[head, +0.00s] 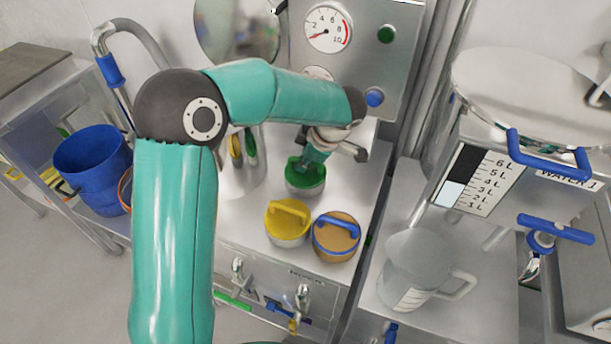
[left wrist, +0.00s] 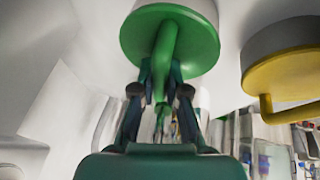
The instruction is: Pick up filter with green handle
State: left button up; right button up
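The filter with the green handle (head: 305,182) stands on the steel surface below the gauge panel, at the back of a group of three filters. In the left wrist view its green lid and handle (left wrist: 166,42) fill the top middle. My left gripper (head: 308,160) reaches down to it from above. In the left wrist view the fingers of my left gripper (left wrist: 161,72) lie close on both sides of the green handle and appear to clasp it. The filter's underside is hidden in the wrist view. My right gripper is not in view.
A yellow filter (head: 287,224) and an orange filter with a blue handle (head: 336,237) stand just in front. A clear jug (head: 414,268) is at the right, below a steel water vessel (head: 520,110). A gauge panel (head: 362,45) rises behind.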

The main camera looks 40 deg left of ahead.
pick_arm(q)
jog(key=shift+r, duration=0.15)
grip_shut()
jog(key=shift+r, duration=0.65)
notch_tip(320, 180, up, 18)
jog(key=p, duration=0.1)
jog(key=shift+r, duration=0.15)
